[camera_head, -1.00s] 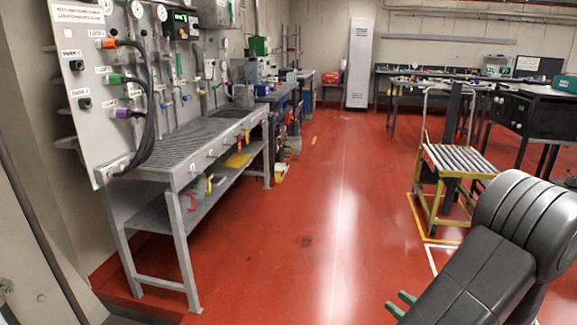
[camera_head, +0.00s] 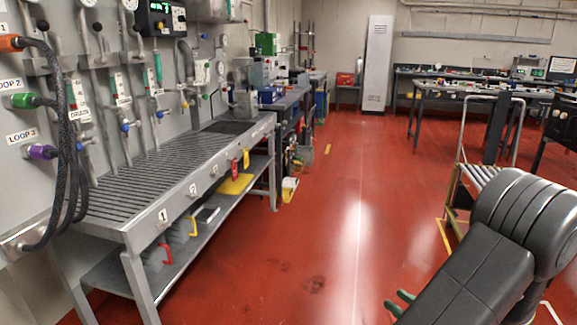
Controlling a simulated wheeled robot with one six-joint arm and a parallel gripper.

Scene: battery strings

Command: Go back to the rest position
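My arm shows as dark links at the lower right of the head view, over the red floor. The rest of the gripper is hidden by the arm. The visible fingertips look slightly apart, with nothing seen between them. The gripper is clear of the workbench (camera_head: 205,190) on the left.
A wall panel (camera_head: 120,80) with hoses and valves stands behind the workbench. A roller cart (camera_head: 480,172) is at right, partly behind my arm. A tall white cabinet (camera_head: 377,65) and tables (camera_head: 440,95) are at the back. The red floor (camera_head: 330,200) between is clear.

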